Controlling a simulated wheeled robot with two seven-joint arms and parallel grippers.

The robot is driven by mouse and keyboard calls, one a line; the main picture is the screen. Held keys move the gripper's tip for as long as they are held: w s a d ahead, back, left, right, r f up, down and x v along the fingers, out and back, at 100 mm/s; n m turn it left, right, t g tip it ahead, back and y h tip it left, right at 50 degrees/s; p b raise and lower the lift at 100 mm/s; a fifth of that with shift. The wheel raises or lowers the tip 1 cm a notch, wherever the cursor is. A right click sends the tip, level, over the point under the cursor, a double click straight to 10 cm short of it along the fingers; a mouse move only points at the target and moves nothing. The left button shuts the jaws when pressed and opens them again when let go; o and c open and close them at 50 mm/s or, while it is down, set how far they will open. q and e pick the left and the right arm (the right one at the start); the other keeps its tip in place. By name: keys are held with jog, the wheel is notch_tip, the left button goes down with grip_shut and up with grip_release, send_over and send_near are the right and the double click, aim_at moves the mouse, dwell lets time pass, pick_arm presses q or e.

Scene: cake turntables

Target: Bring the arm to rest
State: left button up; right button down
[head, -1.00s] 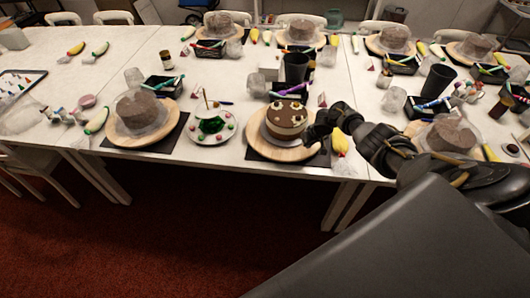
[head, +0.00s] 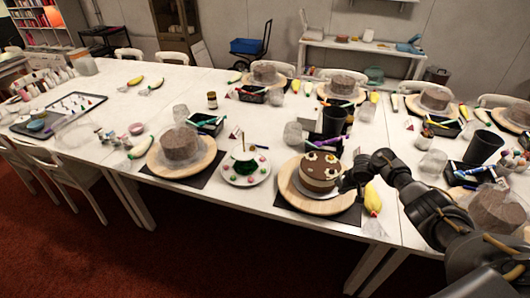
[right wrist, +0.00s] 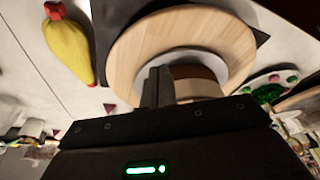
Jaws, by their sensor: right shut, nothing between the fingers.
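My right gripper (head: 346,183) is shut and empty, beside the right side of a decorated brown-and-cream cake (head: 319,174). The cake stands on a round wooden turntable (head: 293,198) near the front edge of the table. In the right wrist view my shut fingers (right wrist: 156,85) stand out against the turntable (right wrist: 135,48) and the pale plate under the cake (right wrist: 196,58). The gripper hides part of the cake there, and I cannot tell whether the fingertips touch it. My left gripper is not in view.
A yellow piping bag (head: 373,199) lies just right of the turntable; it also shows in the right wrist view (right wrist: 68,50). A plate with red and green decorations (head: 246,168) and another turntable with a plain cake (head: 181,143) stand to the left. A black cup (head: 334,122) stands behind.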

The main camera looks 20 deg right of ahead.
jog(key=s+a+f+n, duration=0.2)
jog(key=s+a, duration=0.2)
jog(key=a, duration=0.3)
jog(key=s+a+f+n+t, duration=0.1)
jog(key=s+a+f, duration=0.1)
jog(key=s+a, duration=0.35)
jog(key=s+a+f+n, duration=0.1)
jog(key=s+a+n, duration=0.1)
jog(key=a, duration=0.7)
jog(key=s+a+r+m, duration=0.15)
jog(key=s+r, duration=0.25)
jog(key=s, duration=0.4)
jog(key=s+a+r, duration=0.3)
jog(key=s+r, duration=0.1)
jog(key=s, duration=0.3)
jog(key=s+a+r, duration=0.3)
jog(key=s, duration=0.5)
notch_tip(320, 180, down, 31)
jog(key=g+b, duration=0.2)
jog(key=b, duration=0.5)
jog(key=s+d+f+b, duration=0.1)
jog(key=s+f+b, duration=0.2)
jog(key=s+f, duration=0.5)
jog(key=s+d+f+g+b, duration=0.1)
jog(key=s+f+b, duration=0.3)
jog(key=s+f, duration=0.5)
notch_tip(320, 180, down, 8)
jog(key=shift+d+r, duration=0.25)
jog(key=shift+d, duration=0.4)
